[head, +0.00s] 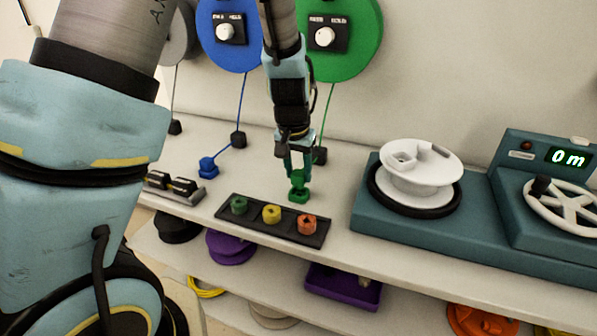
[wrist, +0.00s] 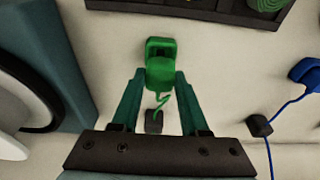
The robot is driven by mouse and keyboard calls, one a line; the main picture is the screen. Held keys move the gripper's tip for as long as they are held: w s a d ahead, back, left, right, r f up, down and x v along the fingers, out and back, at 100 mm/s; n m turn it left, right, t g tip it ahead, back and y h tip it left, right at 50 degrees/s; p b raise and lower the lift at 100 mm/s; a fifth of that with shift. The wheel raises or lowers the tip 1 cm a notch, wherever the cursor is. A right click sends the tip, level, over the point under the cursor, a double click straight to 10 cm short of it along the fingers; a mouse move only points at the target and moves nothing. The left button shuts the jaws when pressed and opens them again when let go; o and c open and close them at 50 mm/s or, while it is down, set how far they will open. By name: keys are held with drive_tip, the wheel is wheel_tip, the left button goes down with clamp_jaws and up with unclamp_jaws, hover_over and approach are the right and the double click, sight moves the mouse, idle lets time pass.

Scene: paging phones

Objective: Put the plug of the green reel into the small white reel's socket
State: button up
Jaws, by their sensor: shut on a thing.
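The green reel (head: 345,58) hangs on the wall at the top of the head view, with its cord running down to a dark block on the bench. Its green plug (head: 298,188) is between the fingers of my gripper (head: 300,165), which is shut on it at bench level. The plug also shows in the wrist view (wrist: 160,72), with a short green cord leading to a dark block. The small white reel (head: 420,165) sits on a teal machine to the right of my gripper, apart from the plug. A squarish socket opening shows on its top.
A dark tray (head: 262,232) with green, yellow and orange pieces lies just in front of my gripper. A blue plug (head: 208,166) lies to the left. The teal machine (head: 385,222) has a hand wheel and a display reading 0 m.

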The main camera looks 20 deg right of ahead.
wheel_tip(320, 180, up, 20)
drive_tip(key=p, duration=1.4)
drive_tip(key=shift+r, duration=0.15)
idle(0.4)
drive_tip(key=s+d, duration=1.3)
drive_tip(key=d, duration=0.4)
drive_tip(key=shift+s+d, duration=0.2)
drive_tip(key=shift+s, duration=0.1)
idle(0.5)
drive_tip(key=shift+d, duration=0.1)
drive_tip(key=s+d, duration=0.4)
drive_tip(key=d, duration=0.1)
drive_tip(key=shift+s+d, duration=0.25)
drive_tip(key=shift+d, duration=0.1)
drive_tip(key=shift+a, duration=0.1)
drive_tip(key=w+a+b, duration=0.1)
drive_tip(key=w+a, duration=0.3)
drive_tip(key=a, duration=0.1)
drive_tip(key=shift+w+a+f, duration=0.15)
drive_tip(key=shift+a+f, duration=0.05)
drive_tip(key=shift+f, duration=0.15)
idle(0.7)
